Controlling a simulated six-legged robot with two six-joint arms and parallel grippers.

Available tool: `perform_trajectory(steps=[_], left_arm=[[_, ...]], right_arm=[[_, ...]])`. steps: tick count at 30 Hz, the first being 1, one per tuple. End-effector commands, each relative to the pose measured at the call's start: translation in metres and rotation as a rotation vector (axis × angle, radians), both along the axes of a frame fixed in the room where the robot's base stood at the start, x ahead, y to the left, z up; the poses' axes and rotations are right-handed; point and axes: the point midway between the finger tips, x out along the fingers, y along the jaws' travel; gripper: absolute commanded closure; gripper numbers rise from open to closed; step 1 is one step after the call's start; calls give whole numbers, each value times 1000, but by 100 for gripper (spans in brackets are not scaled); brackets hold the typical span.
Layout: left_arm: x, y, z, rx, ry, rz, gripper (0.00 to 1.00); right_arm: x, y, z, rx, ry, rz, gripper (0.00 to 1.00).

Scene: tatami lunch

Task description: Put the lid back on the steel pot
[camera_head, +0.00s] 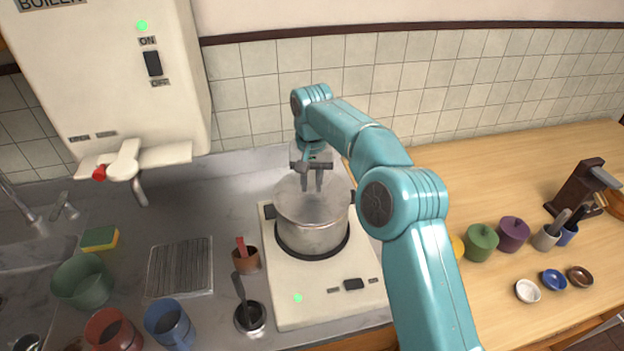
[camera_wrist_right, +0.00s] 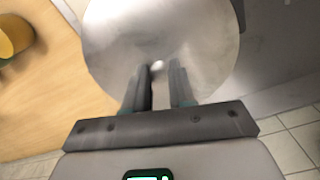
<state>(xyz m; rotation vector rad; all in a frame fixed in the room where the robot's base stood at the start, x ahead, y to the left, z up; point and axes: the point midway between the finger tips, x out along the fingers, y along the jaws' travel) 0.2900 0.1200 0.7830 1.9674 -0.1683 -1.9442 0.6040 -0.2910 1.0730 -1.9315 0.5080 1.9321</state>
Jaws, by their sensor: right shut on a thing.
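The steel pot (camera_head: 312,236) stands upright on the burner of the white stove, with a dark handle at each side. The round steel lid (camera_head: 298,204) is over the pot's mouth; I cannot tell whether it rests on the rim or is just above it. My right gripper (camera_head: 312,190) is over the lid, pointing down, shut on its knob. In the right wrist view the lid (camera_wrist_right: 200,35) fills the upper middle, and the fingertips (camera_wrist_right: 160,72) are at its small knob. My left gripper is not in view.
Lidded jars (camera_head: 481,243) and small bowls stand on the wooden counter at right, near my arm.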

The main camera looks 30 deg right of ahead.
Motion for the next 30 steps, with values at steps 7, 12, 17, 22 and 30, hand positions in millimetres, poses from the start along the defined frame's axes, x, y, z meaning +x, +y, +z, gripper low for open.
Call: perform_trajectory(steps=[7, 12, 17, 22, 30], left_arm=[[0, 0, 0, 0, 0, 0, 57], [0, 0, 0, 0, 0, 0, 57], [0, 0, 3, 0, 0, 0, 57], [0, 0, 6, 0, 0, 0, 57], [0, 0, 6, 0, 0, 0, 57]], right_arm=[[0, 0, 0, 0, -1, 0, 100], [0, 0, 0, 0, 0, 0, 100], [0, 0, 1, 0, 0, 0, 100], [0, 0, 1, 0, 1, 0, 100], [0, 0, 0, 0, 0, 0, 100]])
